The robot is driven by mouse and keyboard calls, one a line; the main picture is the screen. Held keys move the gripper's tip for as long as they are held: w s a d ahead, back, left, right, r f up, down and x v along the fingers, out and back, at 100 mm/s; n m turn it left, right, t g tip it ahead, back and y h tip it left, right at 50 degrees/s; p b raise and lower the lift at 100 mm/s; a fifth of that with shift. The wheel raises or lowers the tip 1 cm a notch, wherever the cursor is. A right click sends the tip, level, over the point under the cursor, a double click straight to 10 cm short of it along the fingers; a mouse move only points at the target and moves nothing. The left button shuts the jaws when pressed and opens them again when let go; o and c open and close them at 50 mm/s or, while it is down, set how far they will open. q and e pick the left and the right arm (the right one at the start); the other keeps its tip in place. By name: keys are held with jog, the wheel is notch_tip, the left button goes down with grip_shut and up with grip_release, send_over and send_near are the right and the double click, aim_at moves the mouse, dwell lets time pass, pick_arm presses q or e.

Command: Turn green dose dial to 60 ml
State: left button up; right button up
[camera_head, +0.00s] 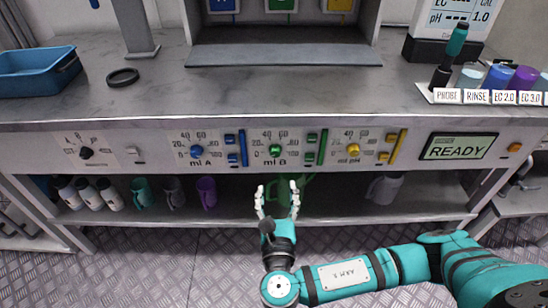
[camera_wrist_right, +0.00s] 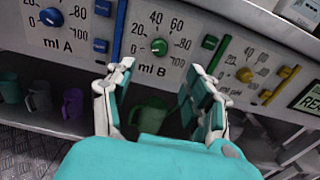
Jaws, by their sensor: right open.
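The green dose dial (camera_head: 275,151) sits on the front panel, on the scale marked ml B. In the right wrist view the open fingers of the right gripper (camera_wrist_right: 158,90) point up toward the panel. My left gripper is not in view.
The blue dial (camera_head: 196,152) is left of the green one and the yellow dial (camera_head: 353,150) is right. A green slider (camera_head: 322,145) and buttons stand close beside the green dial. A display (camera_head: 459,147) reads READY. Jugs, including a purple one (camera_head: 206,192), stand on the shelf below.

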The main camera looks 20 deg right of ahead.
aim_at(275, 154)
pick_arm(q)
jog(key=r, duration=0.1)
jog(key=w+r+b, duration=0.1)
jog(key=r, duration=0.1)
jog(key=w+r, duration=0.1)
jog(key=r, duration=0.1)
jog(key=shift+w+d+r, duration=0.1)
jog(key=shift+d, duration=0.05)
pick_arm(e)
jog(key=x, duration=1.2)
jog(key=shift+w+d+f, duration=0.1)
jog(key=shift+w, duration=0.25)
grip_shut()
jog(key=shift+m, duration=0.3)
